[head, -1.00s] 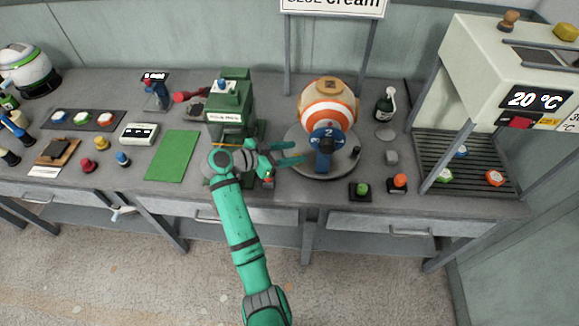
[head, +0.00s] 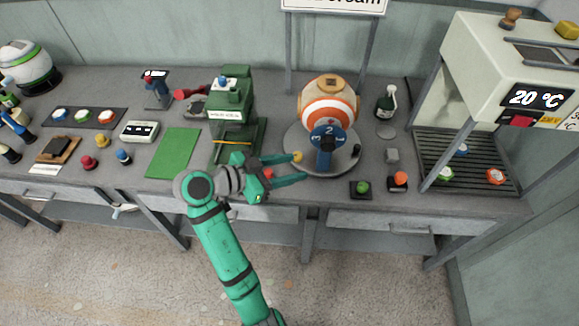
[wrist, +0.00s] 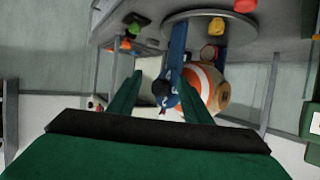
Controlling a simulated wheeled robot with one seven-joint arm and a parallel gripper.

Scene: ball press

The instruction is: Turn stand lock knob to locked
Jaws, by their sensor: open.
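The round grey stand (head: 292,138) holds an orange-and-white striped ball (head: 328,113). A blue dial with numbers (head: 327,135) is on a blue post at its front. A small yellow knob (head: 297,156) is at the stand's left edge and a dark knob (head: 357,150) at its right edge. I cannot tell which is the lock knob. My gripper (head: 304,167) is open and empty, its fingers pointing right at the stand's front left. In the wrist view the blue post (wrist: 176,50) shows between and beyond the fingers (wrist: 162,80).
The green press (head: 232,115) stands close behind my gripper on the left. A green button (head: 362,187) and an orange knob (head: 400,178) sit at the right front. A heater-like cabinet (head: 490,80) is farther right. The green mat (head: 173,153) is bare.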

